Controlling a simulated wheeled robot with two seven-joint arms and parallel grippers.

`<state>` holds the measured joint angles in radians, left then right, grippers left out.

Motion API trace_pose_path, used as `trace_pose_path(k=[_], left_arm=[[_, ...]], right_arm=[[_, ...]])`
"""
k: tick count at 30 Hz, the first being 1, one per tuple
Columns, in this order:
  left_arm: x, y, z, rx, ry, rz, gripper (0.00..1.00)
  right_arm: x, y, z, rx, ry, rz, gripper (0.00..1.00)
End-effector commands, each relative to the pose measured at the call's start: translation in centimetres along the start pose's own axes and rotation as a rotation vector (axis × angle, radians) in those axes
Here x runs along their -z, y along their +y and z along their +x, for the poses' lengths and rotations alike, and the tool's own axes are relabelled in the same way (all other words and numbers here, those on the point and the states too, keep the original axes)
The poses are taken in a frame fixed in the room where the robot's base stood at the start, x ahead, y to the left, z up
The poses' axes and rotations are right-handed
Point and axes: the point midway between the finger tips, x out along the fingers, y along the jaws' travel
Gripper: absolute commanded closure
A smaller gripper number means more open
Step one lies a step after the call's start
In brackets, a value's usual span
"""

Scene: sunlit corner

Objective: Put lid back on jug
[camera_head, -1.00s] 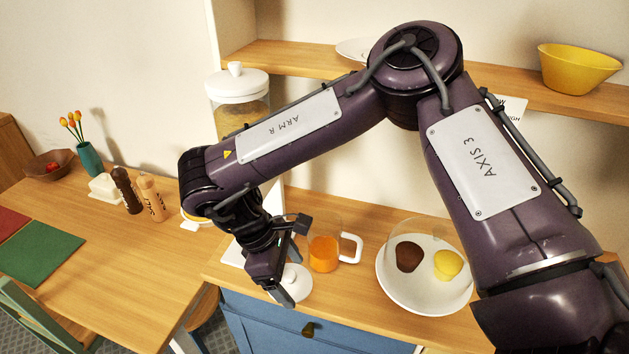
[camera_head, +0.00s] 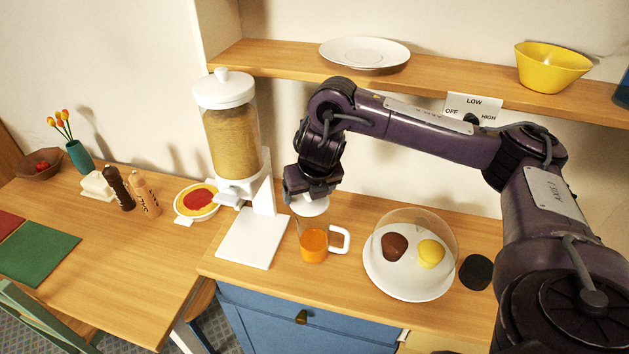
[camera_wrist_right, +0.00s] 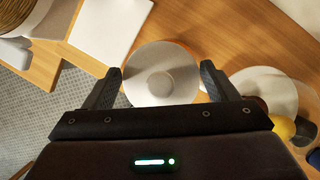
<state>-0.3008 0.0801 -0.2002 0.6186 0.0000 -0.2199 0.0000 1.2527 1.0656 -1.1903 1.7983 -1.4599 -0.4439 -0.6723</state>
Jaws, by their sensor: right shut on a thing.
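The jug (camera_head: 314,246) stands upright on the counter. It is clear, holds orange liquid and has a white handle on its right. The white round lid (camera_head: 311,206) is in my right gripper (camera_head: 312,193), over the jug's top in the head view. I cannot tell how big the gap to the rim is. My left gripper is not in view.
A white dispenser (camera_head: 228,130) stands left of the jug on a white base (camera_head: 247,238). A white plate (camera_head: 410,287) with brown and yellow items under a clear dome is to the right. A dark round disc (camera_head: 475,272) lies beyond it. A shelf (camera_head: 440,85) runs above.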

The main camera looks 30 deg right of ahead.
Motion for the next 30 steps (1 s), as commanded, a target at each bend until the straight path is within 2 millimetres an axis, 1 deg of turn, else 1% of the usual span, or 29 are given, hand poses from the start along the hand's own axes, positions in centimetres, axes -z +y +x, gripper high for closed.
trace_pose_path(k=[1,6,13,17,27,30], left_arm=[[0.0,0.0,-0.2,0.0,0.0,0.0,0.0],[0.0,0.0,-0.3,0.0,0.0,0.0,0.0],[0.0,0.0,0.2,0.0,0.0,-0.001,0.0],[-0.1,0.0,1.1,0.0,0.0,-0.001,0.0],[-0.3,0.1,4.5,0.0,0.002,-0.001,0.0],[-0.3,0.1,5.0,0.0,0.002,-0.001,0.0]], right_arm=[[-0.1,-0.6,0.0,-0.011,0.006,-0.023,0.42],[-0.9,-1.5,-0.3,-0.042,0.003,-0.096,0.42],[-0.9,-1.7,0.1,-0.05,0.001,-0.115,0.42],[-0.5,-1.6,0.9,-0.05,0.001,-0.115,0.42],[0.7,-1.6,3.9,-0.05,0.001,-0.115,0.42],[1.0,-1.6,4.6,-0.05,0.002,-0.114,0.42]])
